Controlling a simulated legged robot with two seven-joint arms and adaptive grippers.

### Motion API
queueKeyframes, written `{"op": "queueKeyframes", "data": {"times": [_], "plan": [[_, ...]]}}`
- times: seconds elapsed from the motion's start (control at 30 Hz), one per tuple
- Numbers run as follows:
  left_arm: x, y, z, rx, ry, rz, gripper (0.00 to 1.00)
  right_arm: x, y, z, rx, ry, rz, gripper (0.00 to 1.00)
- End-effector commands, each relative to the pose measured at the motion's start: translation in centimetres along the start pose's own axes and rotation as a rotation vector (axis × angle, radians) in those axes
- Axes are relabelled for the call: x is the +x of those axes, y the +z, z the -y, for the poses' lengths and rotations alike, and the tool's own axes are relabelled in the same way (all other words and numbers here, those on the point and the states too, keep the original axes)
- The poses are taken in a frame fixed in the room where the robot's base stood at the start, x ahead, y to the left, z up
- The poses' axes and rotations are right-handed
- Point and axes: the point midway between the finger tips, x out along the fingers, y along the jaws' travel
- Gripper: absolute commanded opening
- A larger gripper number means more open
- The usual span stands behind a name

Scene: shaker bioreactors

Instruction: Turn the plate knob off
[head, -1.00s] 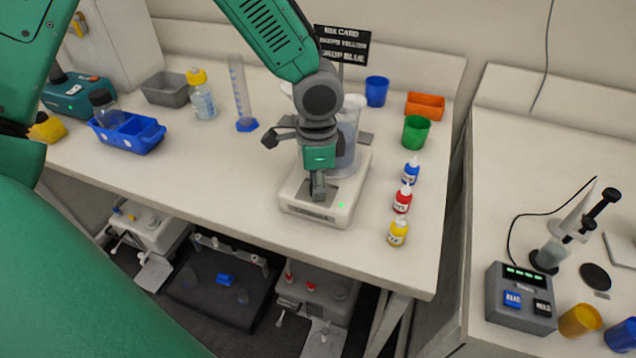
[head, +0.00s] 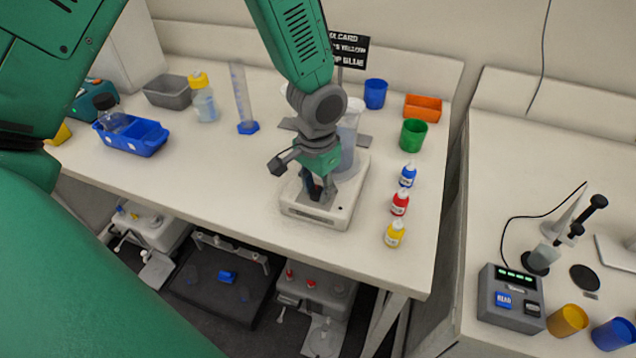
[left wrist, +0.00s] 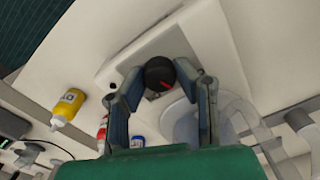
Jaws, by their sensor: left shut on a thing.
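The white plate device (head: 345,213) stands on the bench with a beaker (head: 347,150) of cloudy content on it. Its round black knob (left wrist: 159,73) with a red mark shows in the left wrist view, between my fingers. My left gripper (head: 316,188) reaches down over the front of the plate, and its two fingers (left wrist: 160,78) are shut on the knob from both sides. In the head view the fingers largely hide the knob. No green light shows on the plate's front now. My right gripper is in neither view.
Blue (head: 407,174), red (head: 400,202) and yellow (head: 395,234) dropper bottles stand right of the plate. Green (head: 413,135) and blue (head: 375,94) cups stand behind them. A blue-based cylinder (head: 243,100) is at the left. The bench front left of the plate is clear.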

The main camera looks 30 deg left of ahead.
Motion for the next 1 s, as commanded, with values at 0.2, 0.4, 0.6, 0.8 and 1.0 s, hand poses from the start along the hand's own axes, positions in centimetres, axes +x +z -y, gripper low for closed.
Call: {"op": "queueKeyframes", "data": {"times": [0.2, 0.4, 0.6, 0.8, 1.0], "plan": [[-0.2, -0.1, 0.1, -0.179, -0.002, -0.003, 0.00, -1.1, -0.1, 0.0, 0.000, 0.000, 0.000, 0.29], [-0.2, -0.1, 0.0, -0.299, 0.000, -0.004, 0.00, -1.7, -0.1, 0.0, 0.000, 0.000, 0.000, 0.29], [-0.1, -0.1, 0.1, -0.374, 0.000, -0.004, 0.00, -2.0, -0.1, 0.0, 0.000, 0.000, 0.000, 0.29], [-0.1, -0.2, 0.0, -0.406, 0.001, -0.004, 0.00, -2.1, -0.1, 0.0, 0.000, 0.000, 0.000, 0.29], [-0.1, -0.2, 0.0, -0.411, 0.001, -0.004, 0.00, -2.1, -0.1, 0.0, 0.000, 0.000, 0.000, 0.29]]}}
